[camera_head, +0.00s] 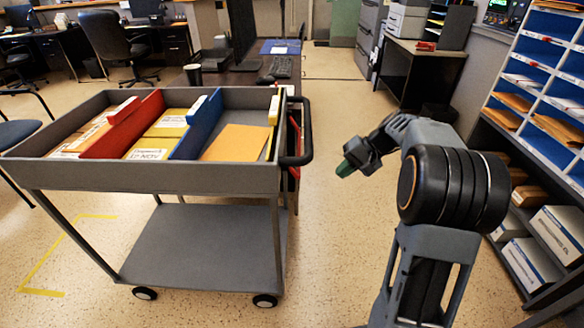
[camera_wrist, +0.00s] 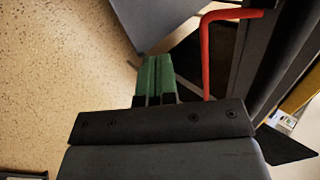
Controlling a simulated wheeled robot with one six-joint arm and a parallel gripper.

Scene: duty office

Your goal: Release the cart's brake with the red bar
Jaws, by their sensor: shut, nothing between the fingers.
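The grey cart (camera_head: 200,178) stands left of my gripper in the head view, with a dark push handle (camera_head: 306,135) at its right end. The red bar (camera_wrist: 206,55) shows in the wrist view as a bent rod, its upper part running across to the right.
The cart's top tray holds folders and red and blue dividers (camera_head: 122,128). A desk with a keyboard (camera_head: 281,67) stands behind the cart. A mail-slot shelf (camera_head: 540,100) with boxes stands at the right. Floor (camera_head: 335,240) between cart and arm is clear.

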